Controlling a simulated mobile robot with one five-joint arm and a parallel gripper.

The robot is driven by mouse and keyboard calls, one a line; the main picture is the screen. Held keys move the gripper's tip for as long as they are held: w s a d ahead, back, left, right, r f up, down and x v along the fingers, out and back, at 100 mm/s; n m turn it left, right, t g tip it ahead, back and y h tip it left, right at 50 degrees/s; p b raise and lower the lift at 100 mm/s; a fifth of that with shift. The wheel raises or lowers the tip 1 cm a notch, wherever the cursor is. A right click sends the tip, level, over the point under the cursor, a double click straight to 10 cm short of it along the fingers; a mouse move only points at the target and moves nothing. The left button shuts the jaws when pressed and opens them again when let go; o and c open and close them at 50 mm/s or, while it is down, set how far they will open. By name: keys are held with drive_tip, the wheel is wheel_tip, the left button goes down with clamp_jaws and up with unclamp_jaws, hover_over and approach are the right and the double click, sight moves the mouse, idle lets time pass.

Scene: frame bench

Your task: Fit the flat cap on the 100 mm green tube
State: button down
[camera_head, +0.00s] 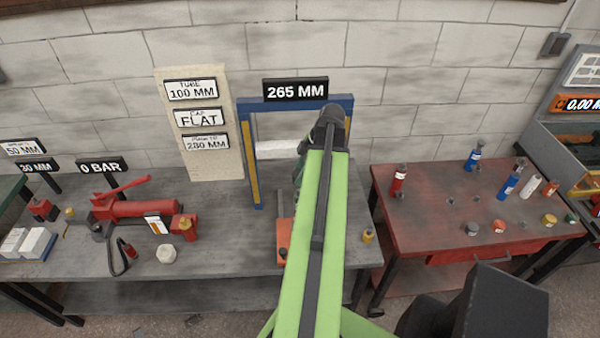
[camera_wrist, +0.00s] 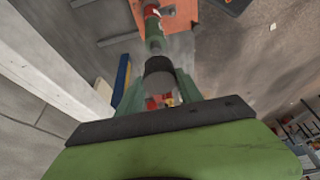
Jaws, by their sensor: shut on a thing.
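My gripper (camera_wrist: 158,84) is shut on a dark grey round piece (camera_wrist: 158,66), which looks like the flat cap. The green tube (camera_wrist: 153,27) shows just beyond it in the wrist view, with a red and white label and a grey end facing the held piece. I cannot tell whether the two touch.
Signs (camera_head: 205,116) read tube 100 mm, cap flat and 280 mm; a display (camera_head: 295,90) reads 265 MM. A red hand pump (camera_head: 140,208) stands left on the grey bench (camera_head: 222,230). Loose tubes and caps stand on the red table (camera_head: 425,220) at right.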

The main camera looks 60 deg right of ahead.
drive_tip(key=shift+f+b, duration=0.95)
drive_tip(key=shift+f, duration=0.45)
drive_tip(key=shift+f+b, duration=1.95)
drive_tip(key=c, duration=0.7)
unclamp_jaws()
drive_tip(key=shift+r, duration=0.1)
drive_tip(key=p+v, duration=1.6)
drive_tip(key=v, duration=0.1)
drive_tip(key=shift+s, duration=0.2)
drive_tip(key=shift+r, duration=0.1)
